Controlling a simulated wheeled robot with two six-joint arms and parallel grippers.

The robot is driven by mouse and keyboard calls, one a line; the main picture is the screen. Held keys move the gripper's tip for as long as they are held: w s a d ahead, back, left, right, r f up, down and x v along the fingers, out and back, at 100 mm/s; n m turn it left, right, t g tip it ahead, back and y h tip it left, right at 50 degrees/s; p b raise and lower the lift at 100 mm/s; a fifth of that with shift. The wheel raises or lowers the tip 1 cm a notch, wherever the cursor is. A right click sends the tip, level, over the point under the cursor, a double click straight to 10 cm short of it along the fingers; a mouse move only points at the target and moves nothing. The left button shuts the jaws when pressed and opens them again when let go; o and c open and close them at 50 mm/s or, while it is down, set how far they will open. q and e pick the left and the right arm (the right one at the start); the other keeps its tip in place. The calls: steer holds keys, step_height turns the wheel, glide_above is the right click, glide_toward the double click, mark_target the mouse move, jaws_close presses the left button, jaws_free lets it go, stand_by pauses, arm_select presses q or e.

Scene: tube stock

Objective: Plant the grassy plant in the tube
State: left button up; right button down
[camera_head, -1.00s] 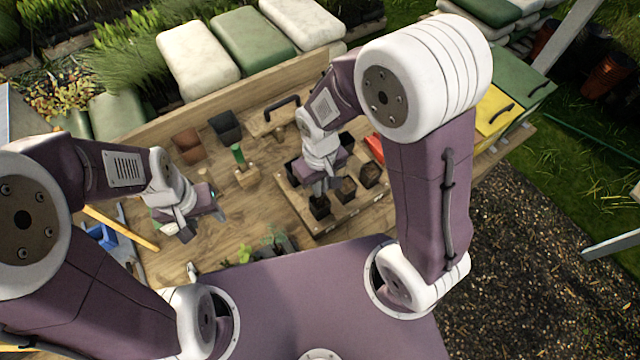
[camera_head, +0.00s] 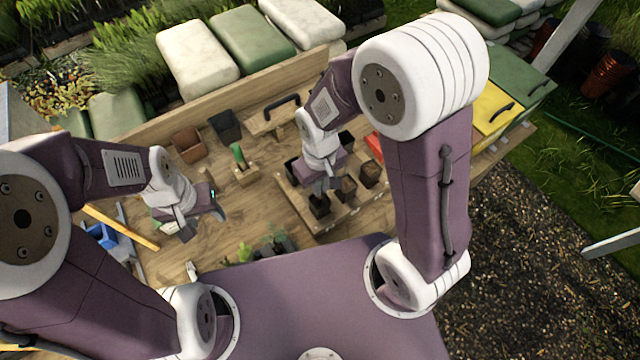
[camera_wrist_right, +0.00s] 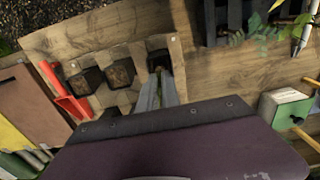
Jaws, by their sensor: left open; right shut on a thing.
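My right gripper (camera_head: 322,192) is at the wooden tube tray (camera_head: 346,215), shut on a dark square tube (camera_head: 319,206) at the tray's near left part. In the right wrist view the right gripper's fingers (camera_wrist_right: 157,92) reach to that tube (camera_wrist_right: 159,58), whose opening looks dark. A fine-leaved plant, apparently the grassy one (camera_head: 276,238), is in a dark holder near my body; a broader-leaved plant (camera_head: 245,252) is beside it. The holder's plants show at the top right in the wrist view. My left gripper (camera_head: 206,226) is open and empty above the bench, left of the plants.
Other tubes (camera_head: 370,173), some soil-filled, stand in the tray. Clear bench lies between the grippers.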

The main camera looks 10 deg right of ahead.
steer(key=shift+f, duration=0.55)
steer(key=shift+f+b, duration=0.1)
steer(key=shift+b, duration=0.25)
steer(key=shift+f+b, duration=0.5)
steer(key=shift+f, duration=0.15)
steer(key=shift+f, duration=0.1)
steer(key=shift+f, duration=0.6)
stand_by(1.0)
stand_by(0.4)
steer(key=c, duration=1.5)
jaws_free()
